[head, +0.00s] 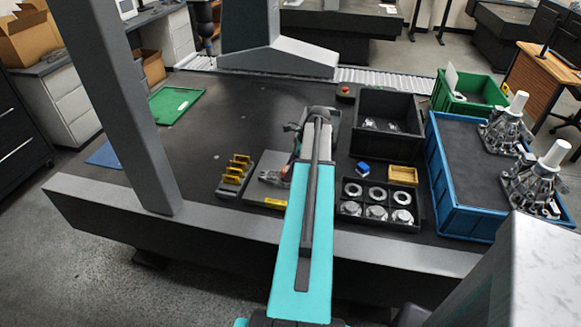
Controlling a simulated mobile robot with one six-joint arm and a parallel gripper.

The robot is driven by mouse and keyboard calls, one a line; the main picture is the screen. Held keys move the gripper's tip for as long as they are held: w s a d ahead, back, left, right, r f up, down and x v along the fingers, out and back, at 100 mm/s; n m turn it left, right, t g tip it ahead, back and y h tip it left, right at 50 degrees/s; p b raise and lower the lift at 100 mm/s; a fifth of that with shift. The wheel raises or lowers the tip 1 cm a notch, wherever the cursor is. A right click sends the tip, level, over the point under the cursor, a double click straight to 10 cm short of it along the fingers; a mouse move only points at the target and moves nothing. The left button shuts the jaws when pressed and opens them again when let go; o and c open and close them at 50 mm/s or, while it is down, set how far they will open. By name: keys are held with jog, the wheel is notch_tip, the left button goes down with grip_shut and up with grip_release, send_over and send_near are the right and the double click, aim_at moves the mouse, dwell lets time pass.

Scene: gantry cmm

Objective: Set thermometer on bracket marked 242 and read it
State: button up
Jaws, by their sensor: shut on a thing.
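My gripper (290,170) is at the far end of my arm, low over the bench, and mostly hidden behind my own turquoise link. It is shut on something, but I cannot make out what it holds. Just left of it, a small metallic piece (271,178) is at a grey plate (262,192) with a yellow label on its front edge. Left of that plate is a dark rack (229,186) with several yellow pieces (235,170). No number is readable anywhere, so I cannot pick out bracket 242. I cannot make out the thermometer.
A blue tray (465,225) holds castings. A grey column crosses the left. The bench's left middle is clear.

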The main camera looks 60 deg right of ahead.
jog(key=shift+f, duration=0.15)
jog(key=o, duration=1.1)
jog(key=shift+b+v, duration=1.2)
jog(key=shift+v, duration=4.95)
jog(key=shift+a, duration=0.1)
